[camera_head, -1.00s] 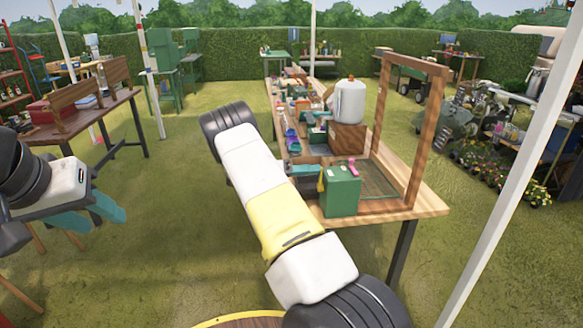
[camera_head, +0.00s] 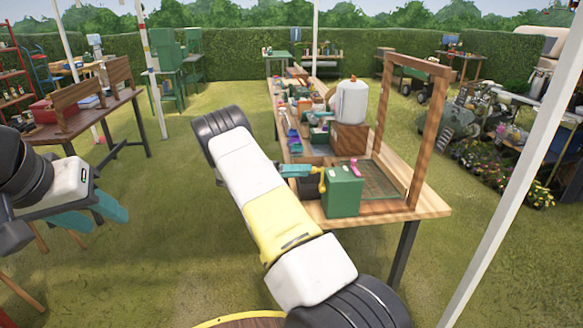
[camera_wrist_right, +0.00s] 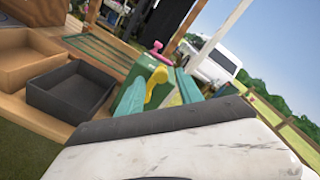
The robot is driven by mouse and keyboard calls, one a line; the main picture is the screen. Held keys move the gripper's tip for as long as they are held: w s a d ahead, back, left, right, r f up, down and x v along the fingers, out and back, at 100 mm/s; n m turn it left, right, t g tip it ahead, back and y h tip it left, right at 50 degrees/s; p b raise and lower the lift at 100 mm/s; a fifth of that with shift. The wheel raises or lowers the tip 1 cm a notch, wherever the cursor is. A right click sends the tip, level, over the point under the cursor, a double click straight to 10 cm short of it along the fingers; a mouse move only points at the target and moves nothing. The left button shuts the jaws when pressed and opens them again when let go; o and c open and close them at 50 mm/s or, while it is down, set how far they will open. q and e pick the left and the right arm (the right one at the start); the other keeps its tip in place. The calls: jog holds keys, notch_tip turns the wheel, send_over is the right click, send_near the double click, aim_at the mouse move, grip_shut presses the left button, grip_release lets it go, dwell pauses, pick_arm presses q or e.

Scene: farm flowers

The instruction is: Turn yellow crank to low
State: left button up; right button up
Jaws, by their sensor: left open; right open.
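The yellow crank (camera_head: 322,179) is on the left side of a green box (camera_head: 343,193) at the table's near end. In the right wrist view the yellow crank (camera_wrist_right: 157,86) stands out from the green box (camera_wrist_right: 134,72), with a pink handle (camera_wrist_right: 154,51) on top. My right gripper (camera_head: 312,170) is open at the crank; its teal fingers (camera_wrist_right: 160,94) appear on either side of it. I cannot tell whether they touch it. My left gripper (camera_head: 106,212) is open and empty over the grass at the left.
The wooden table (camera_head: 428,203) carries a wooden frame (camera_head: 433,130), a white tank (camera_head: 350,101) and several small items. A dark tray (camera_wrist_right: 68,92) is left of the green box in the wrist view. A white post (camera_head: 510,190) stands at the right. Grass lies open left of the table.

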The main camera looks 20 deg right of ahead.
jog(key=shift+v, duration=2.05)
